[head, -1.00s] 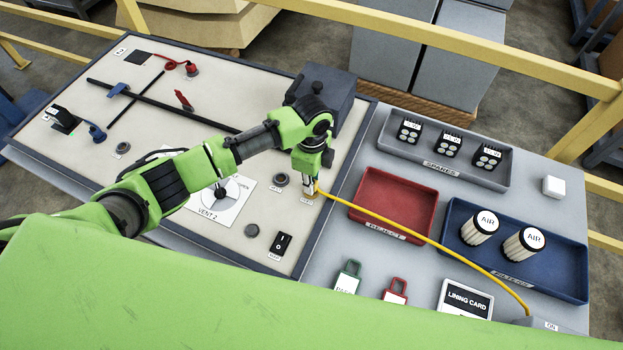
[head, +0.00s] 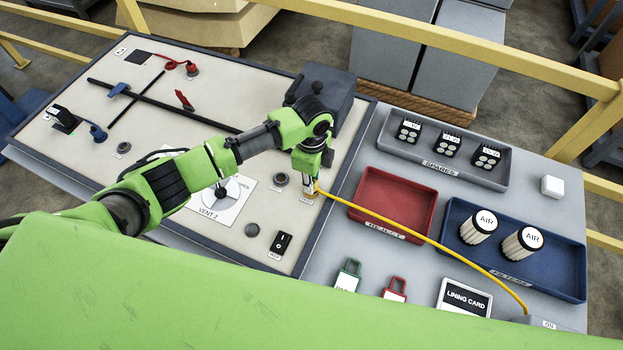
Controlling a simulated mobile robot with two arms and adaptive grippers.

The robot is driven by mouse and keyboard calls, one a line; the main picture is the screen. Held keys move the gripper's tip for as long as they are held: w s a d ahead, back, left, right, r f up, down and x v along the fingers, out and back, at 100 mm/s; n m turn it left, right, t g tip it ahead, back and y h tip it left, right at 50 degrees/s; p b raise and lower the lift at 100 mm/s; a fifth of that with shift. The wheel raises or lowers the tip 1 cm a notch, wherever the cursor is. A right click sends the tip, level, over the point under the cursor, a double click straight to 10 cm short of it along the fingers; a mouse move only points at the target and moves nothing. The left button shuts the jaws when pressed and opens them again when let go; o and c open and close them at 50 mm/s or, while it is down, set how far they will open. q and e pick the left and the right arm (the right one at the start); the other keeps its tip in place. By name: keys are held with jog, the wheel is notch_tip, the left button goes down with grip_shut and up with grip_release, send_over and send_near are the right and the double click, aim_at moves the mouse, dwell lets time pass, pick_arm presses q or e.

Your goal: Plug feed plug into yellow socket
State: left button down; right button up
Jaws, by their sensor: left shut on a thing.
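My left gripper (head: 310,178) points down at the right part of the beige panel (head: 237,120). It is shut on the feed plug (head: 315,187), which sits at the end of a yellow cable (head: 420,237). The cable runs right and down across the grey top to a grey box at the lower right. The plug is right at a small labelled spot (head: 306,199) on the panel. The yellow socket is mostly hidden under the gripper and plug, so I cannot tell whether the plug is seated. My right gripper is not in view.
A dark box (head: 330,90) stands just behind the gripper. A round knob (head: 281,179) and a black switch (head: 281,243) are close by on the panel. Right are a red tray (head: 392,200), a blue tray (head: 560,265) with two filters, and a grey tray (head: 400,150).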

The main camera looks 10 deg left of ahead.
pick_arm(q)
jog(key=shift+p, duration=0.3)
dwell(0.5)
jog(key=shift+f+b, duration=0.35)
jog(key=shift+f, duration=0.25)
dwell(0.4)
jog(key=c, duration=1.8)
grip_release()
jog(key=shift+r, duration=0.1)
notch_tip(320, 180, up, 12)
jog(key=shift+f, duration=0.1)
